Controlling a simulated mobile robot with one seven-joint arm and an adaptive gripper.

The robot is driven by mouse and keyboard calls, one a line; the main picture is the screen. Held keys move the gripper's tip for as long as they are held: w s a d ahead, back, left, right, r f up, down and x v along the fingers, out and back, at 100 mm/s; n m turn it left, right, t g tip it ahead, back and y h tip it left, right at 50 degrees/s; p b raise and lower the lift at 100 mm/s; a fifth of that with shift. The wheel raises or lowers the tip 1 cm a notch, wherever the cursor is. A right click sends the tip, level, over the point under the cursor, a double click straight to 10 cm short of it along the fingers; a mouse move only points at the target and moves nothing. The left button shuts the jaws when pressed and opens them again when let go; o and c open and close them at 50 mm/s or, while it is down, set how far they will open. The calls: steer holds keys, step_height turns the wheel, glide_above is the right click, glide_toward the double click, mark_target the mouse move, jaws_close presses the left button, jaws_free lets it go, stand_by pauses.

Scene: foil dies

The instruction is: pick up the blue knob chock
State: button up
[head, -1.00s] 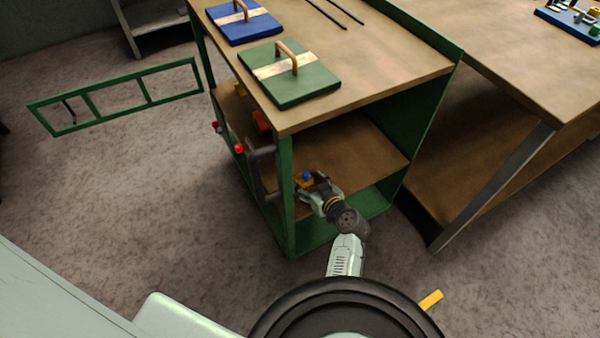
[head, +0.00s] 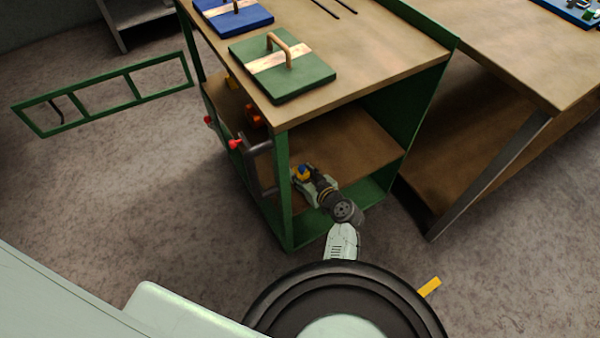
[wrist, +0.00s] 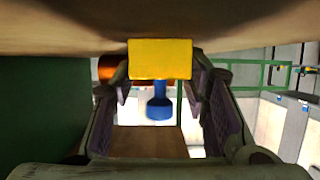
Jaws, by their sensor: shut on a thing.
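The blue knob chock is a yellow block with a blue knob. It is in the head view (head: 304,174) just inside the open side of the green-framed cabinet, over its wooden shelf. In the wrist view the yellow block (wrist: 160,58) shows between the two dark fingers, with the blue knob (wrist: 159,104) pointing down in that picture. My gripper (head: 306,177) is shut on the chock, a finger at each side of the block. I cannot tell whether the block touches the shelf.
The cabinet's green corner post (head: 284,190) stands close left of my gripper. An orange thing (head: 253,115) sits further back on the shelf (head: 350,140). The cabinet top (head: 370,60) overhangs and carries a green lidded plate (head: 310,78) and a blue one (head: 250,20).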

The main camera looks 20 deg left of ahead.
steer(key=c, duration=0.6)
